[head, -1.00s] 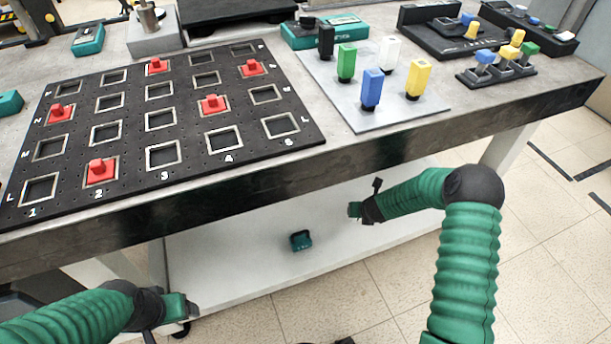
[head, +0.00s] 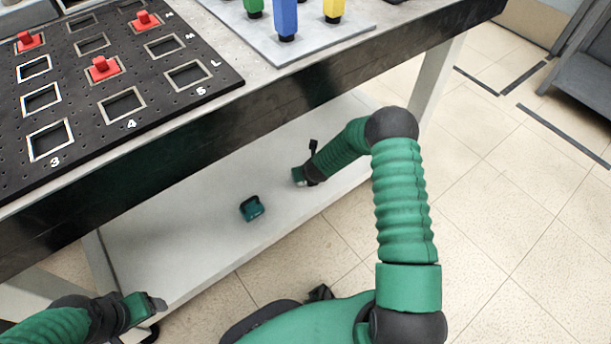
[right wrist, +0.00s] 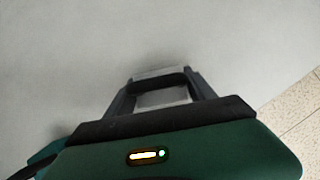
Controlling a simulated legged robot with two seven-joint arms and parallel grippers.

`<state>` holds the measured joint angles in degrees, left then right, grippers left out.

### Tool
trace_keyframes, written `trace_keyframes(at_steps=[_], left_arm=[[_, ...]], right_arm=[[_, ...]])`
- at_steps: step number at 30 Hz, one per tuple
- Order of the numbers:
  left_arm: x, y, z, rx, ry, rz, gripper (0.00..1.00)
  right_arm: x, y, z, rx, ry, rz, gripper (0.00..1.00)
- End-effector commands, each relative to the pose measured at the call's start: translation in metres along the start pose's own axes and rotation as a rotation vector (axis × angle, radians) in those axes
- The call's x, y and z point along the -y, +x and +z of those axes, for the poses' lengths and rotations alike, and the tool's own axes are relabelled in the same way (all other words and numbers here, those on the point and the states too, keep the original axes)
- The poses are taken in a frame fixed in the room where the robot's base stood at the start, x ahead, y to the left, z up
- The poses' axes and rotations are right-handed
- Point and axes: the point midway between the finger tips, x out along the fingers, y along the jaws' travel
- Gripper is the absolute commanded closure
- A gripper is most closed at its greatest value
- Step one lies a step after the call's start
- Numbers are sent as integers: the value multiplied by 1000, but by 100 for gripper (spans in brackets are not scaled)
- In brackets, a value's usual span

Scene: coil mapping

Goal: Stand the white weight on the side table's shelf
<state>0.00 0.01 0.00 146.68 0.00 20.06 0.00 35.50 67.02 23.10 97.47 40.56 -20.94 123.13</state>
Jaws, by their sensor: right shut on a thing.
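In the right wrist view my right gripper (right wrist: 160,84) is shut on a pale block, which I take to be the white weight (right wrist: 163,97). Its dark fingers hide part of it, and a pale surface lies beyond. In the head view my right gripper (head: 297,177) is low, over the white lower shelf (head: 190,225) of the workbench. Only a small light patch of the weight shows there. My left gripper (head: 158,304) is at the lower left, by the shelf's front edge; its jaws are unclear. I cannot tell which furniture is the side table.
A teal block (head: 252,208) sits on the lower shelf, left of my right gripper. The workbench (head: 250,115) carries a black pegboard (head: 195,105) and a grey plate (head: 335,40) with coloured blocks. Dark furniture (head: 590,90) stands far right. Tiled floor between is clear.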

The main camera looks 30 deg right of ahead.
Motion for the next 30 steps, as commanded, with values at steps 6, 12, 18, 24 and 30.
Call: trace_keyframes(at_steps=[6,12,18,24,30], left_arm=[[0,0,0,-1,0,0,28],[0,0,0,-1,0,0,28],[0,-11,-3,0,0,0,28],[0,-40,-10,-1,0,0,28],[0,-59,-14,0,0,0,28]], right_arm=[[0,0,-1,-3,0,1,15],[0,0,-1,-3,0,1,15],[1,-16,1,-3,2,-1,15],[1,-68,4,-2,1,0,15],[1,-110,2,-2,1,0,15]])
